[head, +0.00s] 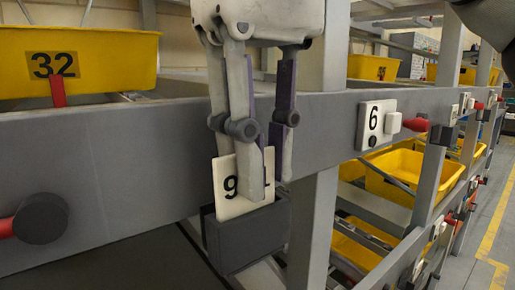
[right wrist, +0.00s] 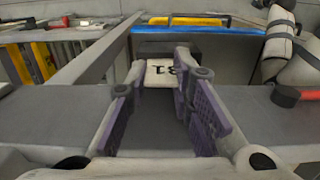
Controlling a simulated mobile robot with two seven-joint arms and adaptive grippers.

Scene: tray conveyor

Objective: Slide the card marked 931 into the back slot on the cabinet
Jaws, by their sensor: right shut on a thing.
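The white card (head: 230,203) stands at the dark grey slot holder (head: 245,238) on the front of the grey beam. A 9 and part of a last digit show; a finger hides the middle. Its lower edge is hidden behind the holder's front wall, so it appears partly inside; which slot cannot be told. My right gripper (head: 266,185) points down from above and is shut on the card. In the right wrist view the card (right wrist: 163,76) is between the fingertips (right wrist: 163,68), with its print upside down. My left gripper is not in view.
A yellow bin (head: 100,82) marked 32 sits on the upper left shelf. A plate marked 6 (head: 373,124) and a red lever (head: 415,125) stick out of the beam to the right. Yellow bins (head: 405,180) stand on lower racks. A black round knob (head: 41,218) is at lower left.

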